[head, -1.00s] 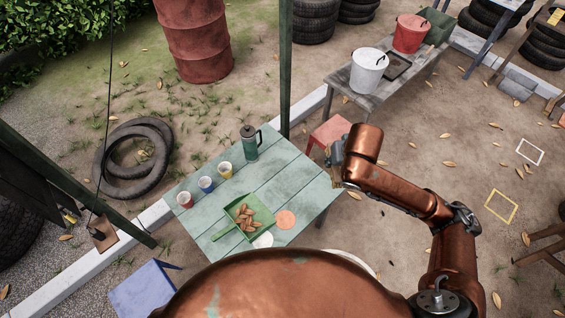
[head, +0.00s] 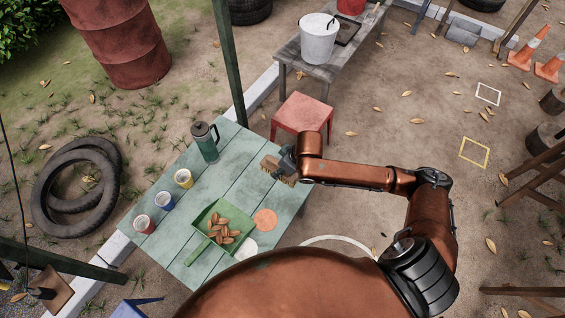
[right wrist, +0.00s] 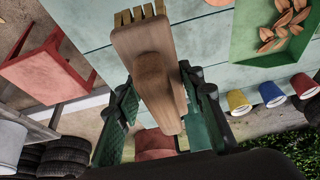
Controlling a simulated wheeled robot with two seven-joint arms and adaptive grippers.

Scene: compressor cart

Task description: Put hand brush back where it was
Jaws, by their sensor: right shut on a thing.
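My right gripper (head: 288,158) is shut on a wooden hand brush (head: 277,171) with tan bristles, over the right edge of the green plank table (head: 225,178). In the right wrist view the brush (right wrist: 148,65) has its wooden handle between the pads of my right gripper (right wrist: 160,115), and its bristles point away over the table. I cannot tell whether the bristles touch the tabletop. A green dustpan (head: 205,222) holding brown leaves lies on the table, apart from the brush. My left gripper is not in view.
On the table are a green flask (head: 206,142), red (head: 144,223), blue (head: 165,200) and yellow (head: 183,178) cups, an orange disc (head: 265,219) and a white disc (head: 243,248). A red stool (head: 303,114) stands behind. The tabletop between flask and brush is clear.

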